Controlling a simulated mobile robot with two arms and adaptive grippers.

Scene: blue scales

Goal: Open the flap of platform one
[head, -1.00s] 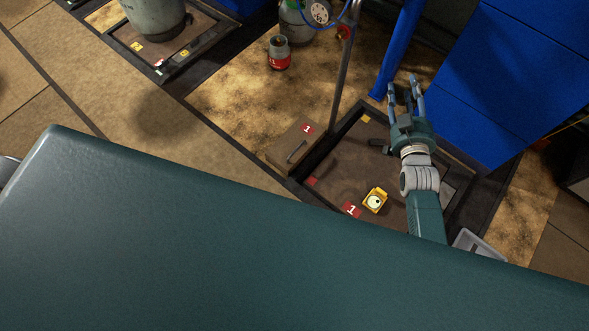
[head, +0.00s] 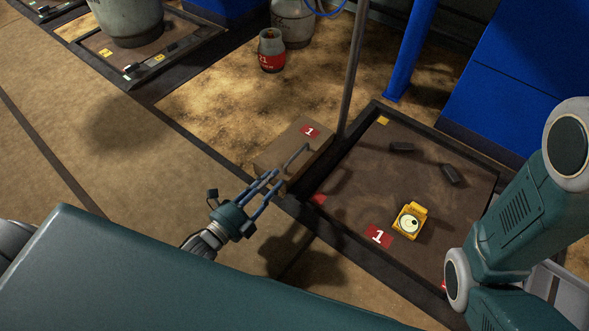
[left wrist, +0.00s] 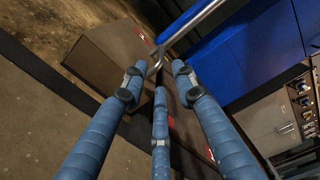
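Platform one (head: 350,175) is a brown plate in a dark frame, with a red "1" label. Beside its left edge is a brown box-like flap (head: 275,150) with a red "1" label and a metal bar handle (head: 295,160). My left gripper (head: 275,185) is open and empty, its fingertips close to the near end of the handle.
A yellow device (head: 411,221) and two dark blocks lie on platform one. A red-grey canister (head: 271,50) and a gas cylinder (head: 293,22) stand further back. Blue cabinets fill the right. Floor left of the flap is clear.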

